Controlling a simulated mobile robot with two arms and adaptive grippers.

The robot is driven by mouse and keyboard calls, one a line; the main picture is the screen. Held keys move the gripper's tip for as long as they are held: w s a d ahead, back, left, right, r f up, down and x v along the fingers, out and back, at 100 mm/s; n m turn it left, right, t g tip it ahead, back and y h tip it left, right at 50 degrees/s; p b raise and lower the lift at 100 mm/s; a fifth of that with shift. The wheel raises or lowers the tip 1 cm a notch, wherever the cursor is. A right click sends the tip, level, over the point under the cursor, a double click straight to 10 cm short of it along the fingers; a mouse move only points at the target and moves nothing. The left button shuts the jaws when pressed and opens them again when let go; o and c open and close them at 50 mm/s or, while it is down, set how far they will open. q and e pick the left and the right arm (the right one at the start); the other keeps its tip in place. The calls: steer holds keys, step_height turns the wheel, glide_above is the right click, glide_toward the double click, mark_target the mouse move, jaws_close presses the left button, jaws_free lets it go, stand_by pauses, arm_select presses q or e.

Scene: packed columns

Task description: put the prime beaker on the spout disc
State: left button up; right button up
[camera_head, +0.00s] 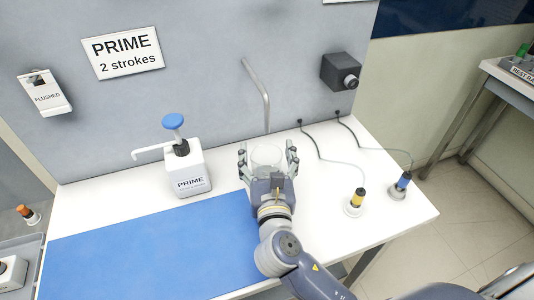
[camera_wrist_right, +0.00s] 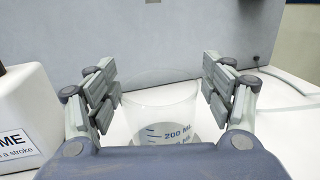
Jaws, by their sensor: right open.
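A clear beaker (camera_head: 268,156) stands on the white bench top in front of the bent metal tube. In the right wrist view the beaker (camera_wrist_right: 160,118) shows blue "200" graduation marks. My right gripper (camera_head: 267,149) is open, with its fingers on either side of the beaker, not closed on it. The white PRIME pump bottle (camera_head: 188,172), with a blue knob and a spout pointing left, stands left of the gripper. I cannot make out a spout disc. My left gripper is not in view.
A blue mat (camera_head: 150,245) covers the front left of the bench and is clear. A yellow-topped probe (camera_head: 355,200) and a blue-topped probe (camera_head: 400,186) stand at right on cables. The bent metal tube (camera_head: 265,98) and a grey wall with a PRIME sign (camera_head: 123,53) are behind.

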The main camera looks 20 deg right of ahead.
steer(key=b+v, duration=0.1)
steer(key=v, duration=0.9)
steer(key=shift+s+a+f+b, duration=0.1)
steer(key=shift+s+a+b, duration=0.05)
steer(key=shift+s+b, duration=0.25)
steer(key=shift+s+a, duration=0.1)
steer(key=shift+s, duration=0.45)
